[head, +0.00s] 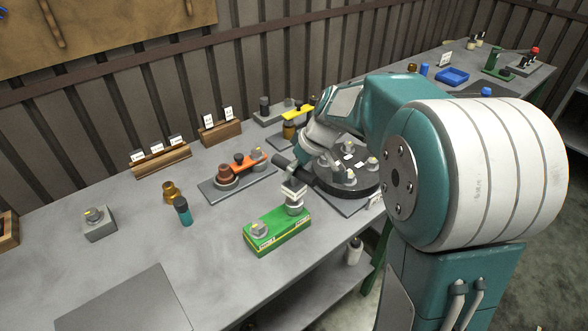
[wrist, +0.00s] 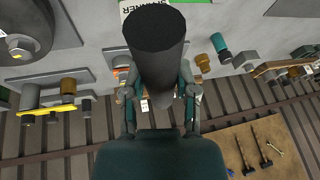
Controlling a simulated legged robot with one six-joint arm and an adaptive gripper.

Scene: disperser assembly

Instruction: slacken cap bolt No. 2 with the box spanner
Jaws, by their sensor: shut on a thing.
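My gripper (wrist: 160,92) is shut on a dark cylindrical tool, which I take to be the box spanner (wrist: 157,45); its broad end fills the upper middle of the wrist view. In the head view the dark tool (head: 283,160) sticks out left of my wrist, above the bench and clear of the round assembly. The dark round disperser (head: 350,190) carries several cap bolts with yellow marks, one of them at its right (head: 372,162). My arm hides part of the disperser. Bolt No. 2 cannot be told apart, as the labels are too small.
A green spanner box (head: 268,240) stands at the bench front with grey pieces on it.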

